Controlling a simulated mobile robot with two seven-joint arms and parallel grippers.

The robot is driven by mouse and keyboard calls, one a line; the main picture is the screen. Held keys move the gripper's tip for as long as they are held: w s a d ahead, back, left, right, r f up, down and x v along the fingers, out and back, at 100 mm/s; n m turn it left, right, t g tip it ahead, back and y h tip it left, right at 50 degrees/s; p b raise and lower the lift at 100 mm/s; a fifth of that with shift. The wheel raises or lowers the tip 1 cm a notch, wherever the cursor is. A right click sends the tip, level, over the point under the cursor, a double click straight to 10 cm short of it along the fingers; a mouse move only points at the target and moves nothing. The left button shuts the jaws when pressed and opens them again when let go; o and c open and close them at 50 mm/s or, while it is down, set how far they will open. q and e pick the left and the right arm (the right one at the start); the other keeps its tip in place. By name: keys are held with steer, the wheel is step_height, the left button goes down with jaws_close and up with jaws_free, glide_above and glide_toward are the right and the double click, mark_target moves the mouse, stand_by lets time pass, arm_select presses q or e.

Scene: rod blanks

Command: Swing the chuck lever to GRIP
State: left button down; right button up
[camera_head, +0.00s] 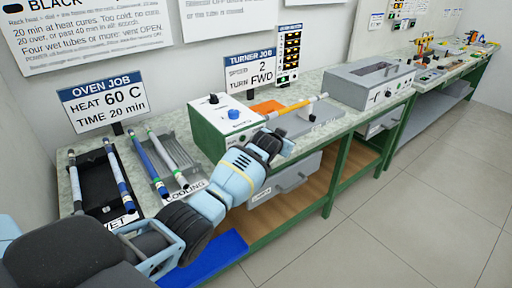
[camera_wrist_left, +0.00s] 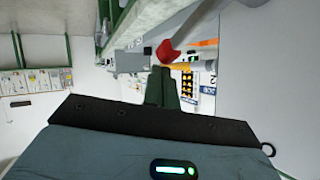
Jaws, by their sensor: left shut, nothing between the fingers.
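The turner (camera_head: 222,125), a white and green box with a blue knob, stands on the bench in the middle of the head view. A yellow and white rod (camera_head: 297,105) runs out from its right side. My left gripper (camera_head: 286,147) is in front of the turner, at the bench's front edge. In the wrist view its dark fingers (camera_wrist_left: 162,75) are together and empty. A red piece (camera_wrist_left: 167,52), perhaps the chuck lever's handle, shows just beyond the fingertips; I cannot tell whether they touch. The lever is not clear in the head view, where my arm covers that area. My right gripper is out of view.
A dark wet rack (camera_head: 93,178) and a grey cooling rack (camera_head: 176,163) with rods lie left of the turner. A grey oven-like box (camera_head: 369,82) stands to its right. A blue mat (camera_head: 215,258) lies below my arm. Drawers hang under the bench.

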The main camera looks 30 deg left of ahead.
arm_select(q)
steer(key=shift+w+d+f+g+b, duration=0.2)
steer(key=shift+w+f+g, duration=0.1)
steer(key=shift+f, duration=0.25)
steer(key=shift+w+d+f+g+b, duration=0.15)
steer(key=shift+w+f+g, duration=0.15)
steer(key=shift+f, duration=0.25)
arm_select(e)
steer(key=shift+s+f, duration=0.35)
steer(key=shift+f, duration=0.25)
arm_select(q)
steer(key=shift+a, duration=0.1)
steer(key=shift+r, duration=0.1)
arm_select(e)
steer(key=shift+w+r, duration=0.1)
